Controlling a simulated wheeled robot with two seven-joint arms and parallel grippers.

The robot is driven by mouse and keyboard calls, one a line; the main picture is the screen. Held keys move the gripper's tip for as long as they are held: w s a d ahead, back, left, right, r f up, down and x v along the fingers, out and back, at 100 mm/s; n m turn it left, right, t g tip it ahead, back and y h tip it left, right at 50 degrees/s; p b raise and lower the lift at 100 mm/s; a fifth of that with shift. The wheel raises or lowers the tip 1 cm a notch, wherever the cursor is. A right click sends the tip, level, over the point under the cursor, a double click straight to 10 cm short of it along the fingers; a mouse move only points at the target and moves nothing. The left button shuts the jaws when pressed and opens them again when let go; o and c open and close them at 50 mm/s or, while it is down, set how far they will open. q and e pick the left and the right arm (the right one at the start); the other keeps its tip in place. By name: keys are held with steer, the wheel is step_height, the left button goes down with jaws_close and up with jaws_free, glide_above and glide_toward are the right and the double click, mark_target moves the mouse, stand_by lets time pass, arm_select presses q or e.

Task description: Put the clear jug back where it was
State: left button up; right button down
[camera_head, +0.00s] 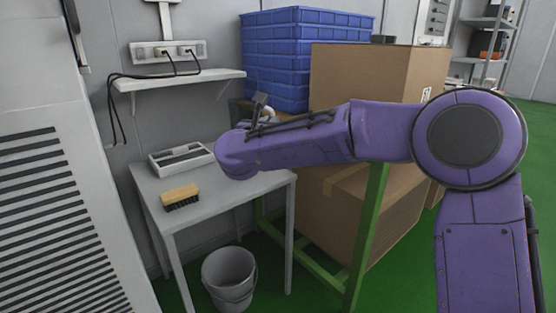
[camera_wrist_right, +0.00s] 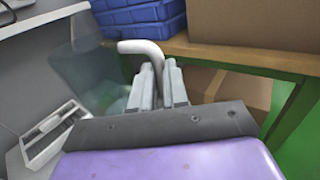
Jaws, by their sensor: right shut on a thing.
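The clear jug (camera_wrist_right: 88,72) shows in the right wrist view as a faint see-through shape left of my fingers, with a white curved handle (camera_wrist_right: 143,48). My right gripper (camera_wrist_right: 160,78) is shut on that handle. In the head view the gripper (camera_head: 261,105) shows only in part beyond my purple arm, with a bit of white handle (camera_head: 269,113) beside it. The jug's body is hard to make out there. I cannot tell whether its base touches anything. My left gripper is not in view.
A small grey table (camera_head: 228,187) carries a grey-white tray (camera_head: 172,166) and a wooden brush (camera_head: 180,201). A bucket (camera_head: 228,280) stands below. A wall shelf (camera_head: 180,79) hangs above the table.

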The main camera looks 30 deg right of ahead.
steer(key=w+d+f+b, duration=0.1)
steer(key=w+d+f, duration=0.1)
steer(key=f, duration=0.3)
steer(key=w+d+f+b, duration=0.2)
steer(key=d+f, duration=0.3)
steer(key=shift+w+d+f, duration=0.15)
steer(key=shift+w+f, duration=0.1)
steer(key=shift+f, duration=0.05)
steer(key=c, duration=1.1)
jaws_free()
